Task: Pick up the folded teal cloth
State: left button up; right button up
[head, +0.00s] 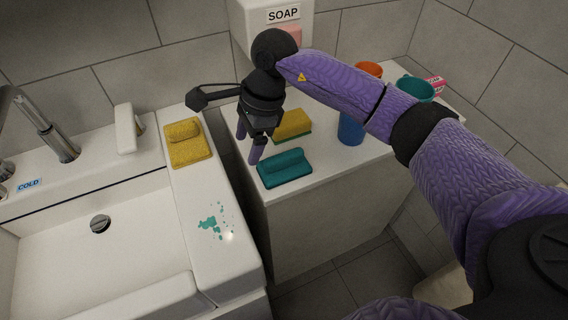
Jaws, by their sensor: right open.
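The folded teal cloth (285,169) lies flat on the white cabinet top (334,172), close to its front left corner. My right gripper (248,147) hangs just above and to the left of the cloth, fingers pointing down. Its fingers are apart, with nothing visible between them. One fingertip appears close to the cloth's left end; I cannot tell if they touch. My left gripper is not in view.
A yellow sponge (293,124) with a green base sits behind the cloth. A blue cup (350,129), an orange cup (369,69) and a teal cup (415,89) stand farther right. A folded yellow cloth (187,150) and teal spots (210,226) are on the sink ledge.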

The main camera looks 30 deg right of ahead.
aim_at(284, 154)
jog(key=d+h, duration=0.1)
jog(key=d, duration=0.1)
jog(key=d+r+h, duration=0.1)
jog(key=d, duration=0.1)
jog(key=d+h, duration=0.1)
jog(key=d, duration=0.1)
jog(key=shift+w+d+r+g, duration=0.15)
jog(key=shift+d+r+g, duration=0.1)
jog(key=shift+r+g, duration=0.1)
jog(key=shift+d+f+h, duration=0.25)
jog(key=shift+d+h, duration=0.05)
jog(key=f+b, duration=0.1)
jog(key=f, duration=0.3)
jog(key=f+b, duration=0.2)
jog(key=f, duration=0.3)
jog(key=shift+s+a+f, duration=0.1)
jog(key=shift+s+f, duration=0.1)
jog(key=shift+f, duration=0.05)
jog(key=shift+r, duration=0.15)
jog(key=shift+c, duration=0.6)
jog(key=c, duration=0.7)
grip_shut()
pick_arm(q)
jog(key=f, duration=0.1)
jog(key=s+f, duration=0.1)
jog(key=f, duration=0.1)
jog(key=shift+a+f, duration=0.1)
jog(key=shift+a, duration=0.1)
